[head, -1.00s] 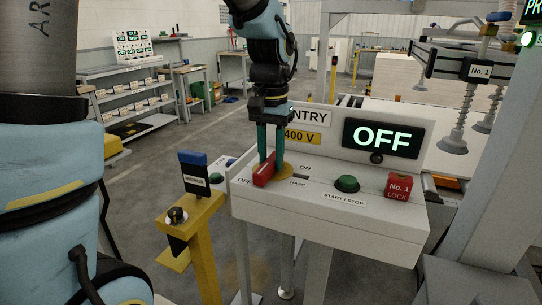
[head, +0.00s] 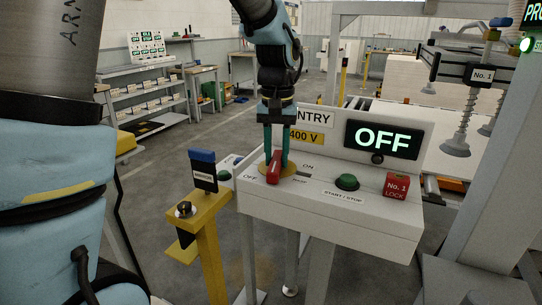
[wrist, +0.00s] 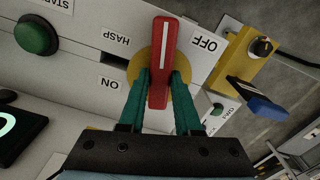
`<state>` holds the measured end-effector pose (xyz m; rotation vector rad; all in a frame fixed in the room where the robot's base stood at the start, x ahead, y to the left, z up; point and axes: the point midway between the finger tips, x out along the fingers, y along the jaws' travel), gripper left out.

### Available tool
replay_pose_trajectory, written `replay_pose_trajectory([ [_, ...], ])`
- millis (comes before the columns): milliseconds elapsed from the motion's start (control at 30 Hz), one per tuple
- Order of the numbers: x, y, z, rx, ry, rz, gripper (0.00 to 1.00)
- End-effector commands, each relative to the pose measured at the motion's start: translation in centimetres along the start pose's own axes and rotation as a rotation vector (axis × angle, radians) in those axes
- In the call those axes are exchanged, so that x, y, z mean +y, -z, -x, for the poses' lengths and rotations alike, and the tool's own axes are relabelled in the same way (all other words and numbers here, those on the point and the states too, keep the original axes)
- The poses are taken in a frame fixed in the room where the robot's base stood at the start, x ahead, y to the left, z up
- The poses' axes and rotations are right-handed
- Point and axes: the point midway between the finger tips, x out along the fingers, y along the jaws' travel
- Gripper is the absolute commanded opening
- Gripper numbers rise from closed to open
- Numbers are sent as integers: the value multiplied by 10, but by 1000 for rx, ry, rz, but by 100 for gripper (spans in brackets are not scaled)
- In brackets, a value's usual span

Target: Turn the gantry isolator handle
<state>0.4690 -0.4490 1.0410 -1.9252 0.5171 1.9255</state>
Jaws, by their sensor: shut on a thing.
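The red isolator handle (head: 273,167) sits on a yellow round plate (head: 288,170) on the sloped top of the white gantry panel (head: 320,207). In the wrist view the red handle (wrist: 163,62) with its white line lies between the OFF and HASP labels' sides, over the yellow plate. My gripper (head: 275,160) reaches down from above, its green fingers on either side of the handle. In the wrist view my gripper (wrist: 162,84) is closed on the handle. The panel's display (head: 382,139) reads OFF.
A green START/STOP button (head: 346,182) and a red No. 1 lock (head: 396,186) stand right of the handle. A yellow post (head: 207,240) with a black-and-blue piece stands left of the panel. A suction gantry (head: 470,75) is at right.

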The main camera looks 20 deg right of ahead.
Motion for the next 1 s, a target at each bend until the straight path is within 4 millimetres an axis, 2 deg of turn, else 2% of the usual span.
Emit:
replay_pose_trajectory([
  [1000, 11, 10, 3, 4, -2, 950, 0],
])
